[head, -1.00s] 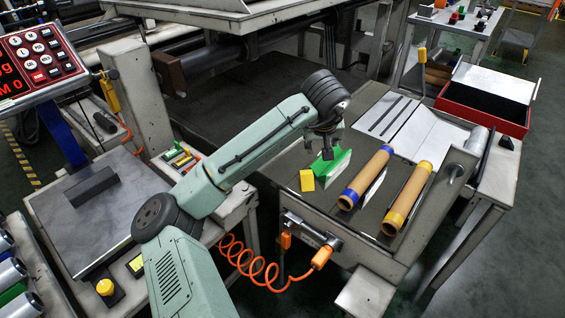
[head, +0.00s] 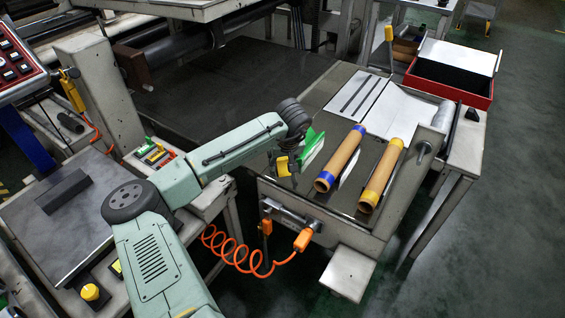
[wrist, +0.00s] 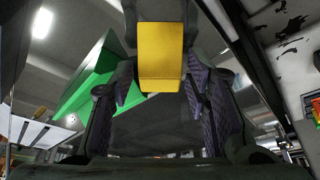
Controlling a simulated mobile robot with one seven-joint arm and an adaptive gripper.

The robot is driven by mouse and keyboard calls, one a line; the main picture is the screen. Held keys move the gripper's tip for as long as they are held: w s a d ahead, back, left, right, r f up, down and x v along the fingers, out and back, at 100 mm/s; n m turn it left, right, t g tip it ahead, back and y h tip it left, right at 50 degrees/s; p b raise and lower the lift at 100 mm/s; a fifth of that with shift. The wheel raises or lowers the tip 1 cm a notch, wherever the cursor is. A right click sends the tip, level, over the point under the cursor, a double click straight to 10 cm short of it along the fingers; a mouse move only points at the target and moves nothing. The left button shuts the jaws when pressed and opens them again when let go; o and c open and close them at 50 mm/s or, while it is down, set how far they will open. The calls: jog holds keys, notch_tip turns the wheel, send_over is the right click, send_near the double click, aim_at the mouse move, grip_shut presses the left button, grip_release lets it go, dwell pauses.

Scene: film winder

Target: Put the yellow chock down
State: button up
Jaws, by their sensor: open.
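The yellow chock (head: 282,165) is on the near left part of the grey table top, left of the tubes. In the wrist view the yellow chock (wrist: 162,48) lies between the two fingers of my gripper (wrist: 160,85). The fingers are apart, one on each side of it, with little room to spare; I cannot tell whether either touches it. In the head view my gripper (head: 284,172) is low over the table at the chock and partly covers it. What lies under the chock is hidden.
A green wedge (head: 312,147) stands close behind and to the right; it also shows left in the wrist view (wrist: 88,80). Two brown tubes, one with blue ends (head: 342,158) and one with yellow ends (head: 381,175), lie further right. A red box (head: 450,88) stands behind.

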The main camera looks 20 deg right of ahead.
jog(key=shift+w+f, duration=0.1)
jog(key=shift+f, duration=0.15)
jog(key=shift+c, duration=0.4)
grip_shut()
jog(key=shift+r, duration=0.15)
